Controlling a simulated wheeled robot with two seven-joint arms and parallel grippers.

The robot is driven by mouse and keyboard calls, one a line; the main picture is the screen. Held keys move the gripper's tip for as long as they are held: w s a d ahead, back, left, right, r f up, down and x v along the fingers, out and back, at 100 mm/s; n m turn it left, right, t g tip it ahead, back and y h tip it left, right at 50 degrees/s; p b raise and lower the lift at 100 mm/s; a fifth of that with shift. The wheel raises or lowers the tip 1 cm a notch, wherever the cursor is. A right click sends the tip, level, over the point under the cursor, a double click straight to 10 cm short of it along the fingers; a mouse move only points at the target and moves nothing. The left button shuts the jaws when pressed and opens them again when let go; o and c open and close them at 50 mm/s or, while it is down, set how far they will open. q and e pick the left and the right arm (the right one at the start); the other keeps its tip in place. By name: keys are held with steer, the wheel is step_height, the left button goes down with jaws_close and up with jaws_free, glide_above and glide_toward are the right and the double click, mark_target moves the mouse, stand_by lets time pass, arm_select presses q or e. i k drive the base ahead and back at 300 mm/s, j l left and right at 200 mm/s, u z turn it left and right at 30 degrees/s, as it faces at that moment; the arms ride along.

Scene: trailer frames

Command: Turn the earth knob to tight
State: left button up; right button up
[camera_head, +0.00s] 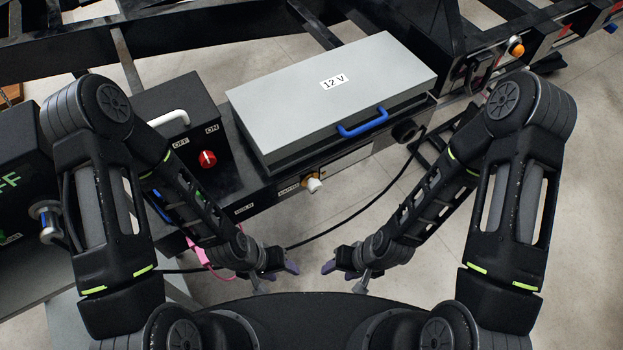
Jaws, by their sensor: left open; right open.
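A pale knob on a brass-coloured base (313,184) sticks out from the front face of the black frame, below the grey 12 V box. It seems to be the earth knob, but the small labels beside it are too small to read surely. My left gripper (287,263) is open and empty, below and left of the knob in the picture. My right gripper (332,263) is open and empty, below and slightly right of it. Both grippers are apart from the knob, with their fingers facing each other.
The grey box (325,100) has a blue handle (362,122). A black box with a red OFF/ON switch (207,158) and a white handle (168,118) stands left. A black cable (372,203) runs from a socket (405,131) across the floor. Open floor lies around the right gripper.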

mark_target(313, 186)
steer(key=l, duration=0.5)
steer(key=k+l+u, duration=0.1)
steer(key=l, duration=0.45)
steer(key=l+u, duration=0.1)
steer(key=l, duration=0.4)
steer(key=k+l, duration=0.15)
steer(key=l, duration=0.35)
steer(key=k+l+u, duration=0.1)
steer(key=l, duration=0.4)
steer(key=k+l, duration=0.1)
steer(key=l, duration=0.4)
steer(key=u, duration=0.05)
